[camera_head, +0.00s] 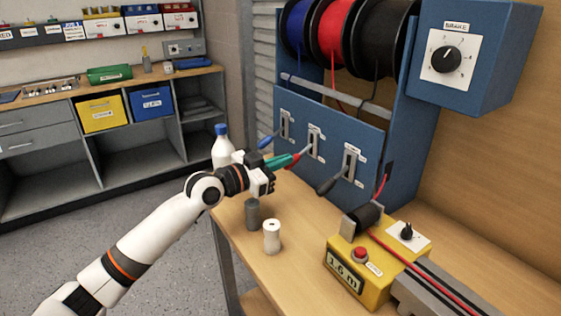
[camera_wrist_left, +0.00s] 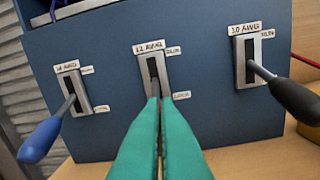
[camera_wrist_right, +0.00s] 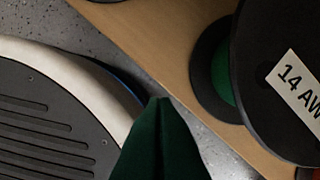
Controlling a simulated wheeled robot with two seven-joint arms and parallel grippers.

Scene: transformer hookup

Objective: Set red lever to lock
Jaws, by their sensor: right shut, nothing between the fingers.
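The red lever (camera_head: 292,160) is the middle of three levers on a blue panel, under a 12 AWG label (camera_wrist_left: 149,46). It points outward from its slotted plate. My left gripper (camera_head: 283,161), with green fingers, reaches it from the left, and red shows at the fingertips. In the left wrist view the fingers (camera_wrist_left: 160,100) are close together at the lever, whose dark shaft enters the slot just beyond. The fingers hide the red grip there; they look shut on it. My right gripper (camera_wrist_right: 160,102) is shut and empty, seen only in its wrist view.
A blue-handled lever (camera_wrist_left: 42,140) and a black-handled lever (camera_wrist_left: 295,98) flank the red one. Spools (camera_head: 335,35) hang above.

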